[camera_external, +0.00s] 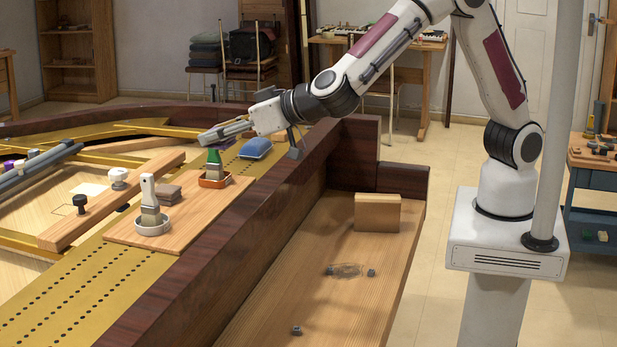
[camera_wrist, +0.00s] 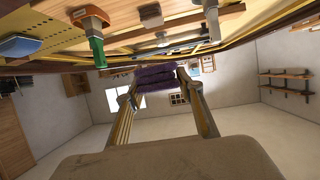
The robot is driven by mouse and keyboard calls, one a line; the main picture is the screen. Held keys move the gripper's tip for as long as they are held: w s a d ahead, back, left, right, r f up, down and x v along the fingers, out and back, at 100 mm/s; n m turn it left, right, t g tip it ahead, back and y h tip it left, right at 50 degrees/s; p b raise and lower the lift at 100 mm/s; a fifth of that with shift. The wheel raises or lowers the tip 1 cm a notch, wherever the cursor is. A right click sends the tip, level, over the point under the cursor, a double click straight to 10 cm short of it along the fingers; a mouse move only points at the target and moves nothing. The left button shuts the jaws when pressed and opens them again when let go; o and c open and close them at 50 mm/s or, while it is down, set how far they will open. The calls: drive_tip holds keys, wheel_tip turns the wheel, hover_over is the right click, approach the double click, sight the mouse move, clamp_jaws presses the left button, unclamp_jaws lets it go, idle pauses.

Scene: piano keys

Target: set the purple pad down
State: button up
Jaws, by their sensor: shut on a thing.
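In the wrist view the purple pad (camera_wrist: 155,80) is a dark, ridged block between the fingertips of my gripper (camera_wrist: 156,82), which is shut on it. The pad is held in the air, with the room's wall behind it. In the external view my gripper (camera_external: 205,137) points left, above the green-handled brush and the gold metal frame (camera_external: 70,295).
A wooden board carries a green-handled brush (camera_external: 214,160) in an orange tray, a white-handled brush (camera_external: 149,192) in a white dish and a grey block (camera_external: 168,194). A blue pad (camera_external: 255,147) lies behind. A wooden bar (camera_external: 100,205) with knobs lies left. The nearer gold frame is clear.

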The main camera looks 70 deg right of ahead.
drive_tip(key=s+d+m+h, duration=0.1)
drive_tip(key=s+m+h, duration=0.1)
drive_tip(key=s, duration=1.1)
drive_tip(key=m+g+h, duration=0.1)
drive_tip(key=m+h, duration=0.1)
hover_over(341, 303)
wheel_tip(341, 303, down, 28)
drive_tip(key=shift+r, duration=0.25)
drive_tip(key=shift+a, duration=0.1)
idle(0.3)
drive_tip(key=shift+f, duration=2.9)
drive_tip(key=shift+f, duration=2.1)
drive_tip(key=shift+f, duration=0.1)
